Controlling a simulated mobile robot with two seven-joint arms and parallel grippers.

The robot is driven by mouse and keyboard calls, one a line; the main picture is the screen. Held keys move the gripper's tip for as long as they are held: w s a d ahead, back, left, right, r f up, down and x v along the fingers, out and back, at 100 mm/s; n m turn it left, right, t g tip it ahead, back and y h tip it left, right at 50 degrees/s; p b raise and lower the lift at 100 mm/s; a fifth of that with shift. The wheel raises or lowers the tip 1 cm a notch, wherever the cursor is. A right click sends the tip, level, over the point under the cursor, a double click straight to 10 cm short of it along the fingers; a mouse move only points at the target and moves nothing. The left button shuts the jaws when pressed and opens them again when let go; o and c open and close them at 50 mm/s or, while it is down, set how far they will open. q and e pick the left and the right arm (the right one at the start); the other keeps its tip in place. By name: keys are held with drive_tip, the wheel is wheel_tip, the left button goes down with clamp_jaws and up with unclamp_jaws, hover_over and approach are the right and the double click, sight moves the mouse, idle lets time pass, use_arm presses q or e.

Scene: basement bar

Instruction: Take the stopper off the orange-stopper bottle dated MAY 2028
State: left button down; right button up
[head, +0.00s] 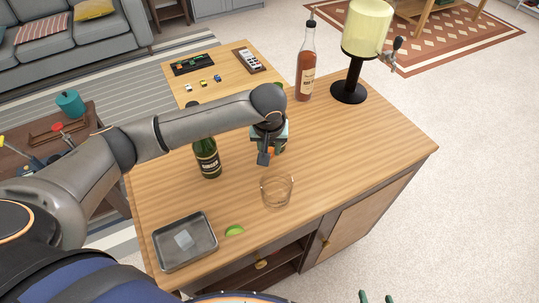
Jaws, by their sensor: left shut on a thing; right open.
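My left gripper (267,154) is over the middle of the wooden counter, behind the tumbler. A small orange thing (271,150) shows at its fingertips, and the gripper is shut on it. The gripper hides most of it, so I cannot tell its full shape. A dark green bottle (207,157) stands upright left of the gripper, its neck partly behind my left arm. A tall bottle of amber liquid (306,78) with a dark pourer stands further back. No date is readable on either label. My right gripper (376,297) shows only green fingertips at the bottom edge, open and apart from everything.
A glass tumbler (277,191) stands in front of my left gripper. A metal tray (158,249) with a clear block and a lime piece (235,231) lie near the front edge. A drink dispenser (348,92) stands at the back right. The counter's right side is clear.

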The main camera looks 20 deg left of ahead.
use_arm(q)
drive_tip(key=shift+w+a+f, duration=0.1)
drive_tip(key=shift+w+f, duration=0.15)
drive_tip(key=shift+f, duration=1.6)
drive_tip(key=shift+f, duration=0.1)
drive_tip(key=c, duration=0.6)
unclamp_jaws()
drive_tip(key=shift+o, duration=0.2)
drive_tip(key=p+v, duration=0.1)
drive_tip(key=v, duration=1.1)
